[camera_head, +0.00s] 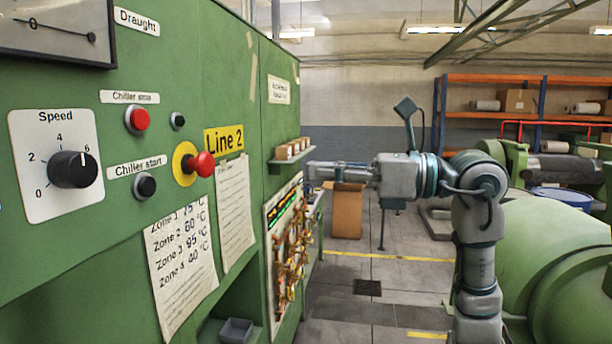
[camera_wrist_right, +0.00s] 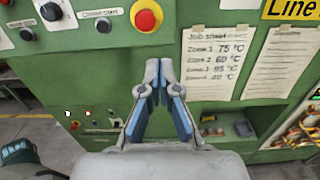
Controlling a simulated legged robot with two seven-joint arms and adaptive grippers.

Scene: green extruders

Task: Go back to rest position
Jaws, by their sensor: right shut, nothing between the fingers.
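My right gripper (camera_head: 318,169) is stretched out to the left in the head view, at the end of my grey arm, beside the green control cabinet (camera_head: 232,95). In the right wrist view its two blue-padded fingers (camera_wrist_right: 159,75) meet at the tips, with nothing between them. Behind the fingertips there is the green panel front, with the job sheet (camera_wrist_right: 213,65) to their right and the yellow-ringed red button (camera_wrist_right: 146,16) above. I cannot tell the exact gap to the panel. My left gripper is not in view.
The cabinet carries a speed dial (camera_head: 72,169), a red stop button (camera_head: 137,120) and a small shelf (camera_head: 290,158) with boxes. A cardboard box (camera_head: 347,212) stands on the floor beyond. A green machine (camera_head: 550,265) is at right. Open floor lies between.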

